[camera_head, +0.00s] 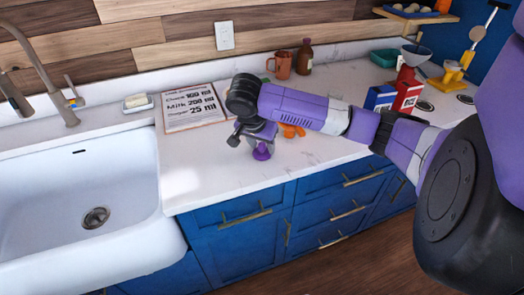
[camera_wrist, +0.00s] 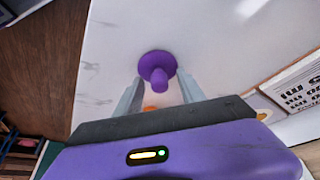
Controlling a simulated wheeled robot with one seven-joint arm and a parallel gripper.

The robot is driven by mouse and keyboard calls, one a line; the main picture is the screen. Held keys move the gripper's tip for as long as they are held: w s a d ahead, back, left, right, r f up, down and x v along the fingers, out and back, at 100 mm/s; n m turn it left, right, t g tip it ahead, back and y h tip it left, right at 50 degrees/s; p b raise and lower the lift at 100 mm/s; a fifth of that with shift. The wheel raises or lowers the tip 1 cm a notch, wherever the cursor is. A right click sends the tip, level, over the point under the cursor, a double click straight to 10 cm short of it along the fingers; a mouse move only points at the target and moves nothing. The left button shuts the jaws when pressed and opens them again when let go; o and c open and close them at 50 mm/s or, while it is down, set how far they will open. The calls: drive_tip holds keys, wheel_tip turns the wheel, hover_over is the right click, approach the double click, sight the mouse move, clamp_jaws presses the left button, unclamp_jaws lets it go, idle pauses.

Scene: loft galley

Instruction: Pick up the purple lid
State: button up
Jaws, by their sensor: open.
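The purple lid (camera_wrist: 155,62) is a small round disc with a knob, lying on the white marble countertop. In the head view the lid (camera_head: 262,153) shows just below my gripper (camera_head: 252,138), near the counter's front edge. In the wrist view my gripper (camera_wrist: 157,92) is open, with one finger on each side of the lid's knob. The lid's disc shows beyond the fingertips, and nothing is held. I cannot tell whether the fingers touch the lid.
An orange object (camera_head: 291,130) lies right of my gripper, partly behind my arm. A recipe board (camera_head: 193,107) lies to the left, beside the white sink (camera_head: 70,190). A mug (camera_head: 281,65) and brown bottle (camera_head: 305,57) stand behind. Blue and red boxes (camera_head: 407,95) stand to the right.

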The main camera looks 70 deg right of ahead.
clamp_jaws()
drive_tip(key=shift+r, duration=0.1)
idle(0.3)
